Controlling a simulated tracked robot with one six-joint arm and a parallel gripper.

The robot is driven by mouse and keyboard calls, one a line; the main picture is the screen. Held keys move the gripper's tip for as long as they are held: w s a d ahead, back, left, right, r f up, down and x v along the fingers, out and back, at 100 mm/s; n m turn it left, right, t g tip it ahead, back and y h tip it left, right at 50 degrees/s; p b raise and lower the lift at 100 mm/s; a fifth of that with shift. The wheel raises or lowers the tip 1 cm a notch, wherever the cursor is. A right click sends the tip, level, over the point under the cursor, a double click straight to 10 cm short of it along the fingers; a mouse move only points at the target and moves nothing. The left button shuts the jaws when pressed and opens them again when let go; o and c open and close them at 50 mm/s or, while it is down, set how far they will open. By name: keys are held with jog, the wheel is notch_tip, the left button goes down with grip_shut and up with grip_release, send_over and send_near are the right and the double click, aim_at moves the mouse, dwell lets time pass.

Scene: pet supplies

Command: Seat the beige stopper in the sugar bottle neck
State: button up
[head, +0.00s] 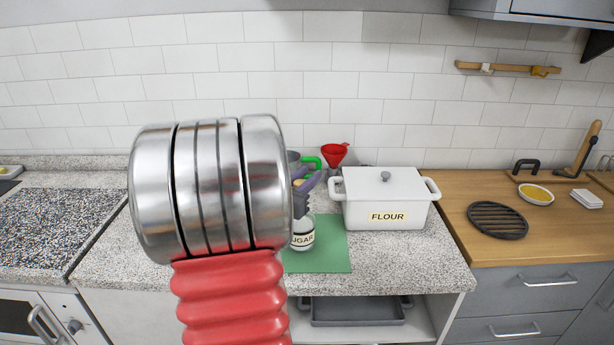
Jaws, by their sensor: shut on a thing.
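The sugar bottle (302,240) stands upright on the green mat (331,258), with its label partly showing. My arm hides its left side. My gripper (304,183), with dark purple-grey fingers, is just above the bottle, largely hidden behind my arm. It is shut on the beige stopper (298,183), of which only a small part shows. The bottle neck is mostly covered, so I cannot tell whether the stopper touches it.
A white flour box (386,203) with a lid and side handles stands right of the bottle. A red funnel (335,154) and a green-handled item (312,162) are behind. A wooden counter (460,242) with a black trivet (497,220) lies right. The front of the mat is clear.

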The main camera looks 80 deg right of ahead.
jog(key=shift+f, duration=1.5)
dwell(0.4)
jog(key=o, duration=1.1)
jog(key=shift+a, duration=0.1)
jog(key=v, duration=1.3)
jog(key=shift+w+a, duration=0.1)
jog(key=shift+a, duration=0.2)
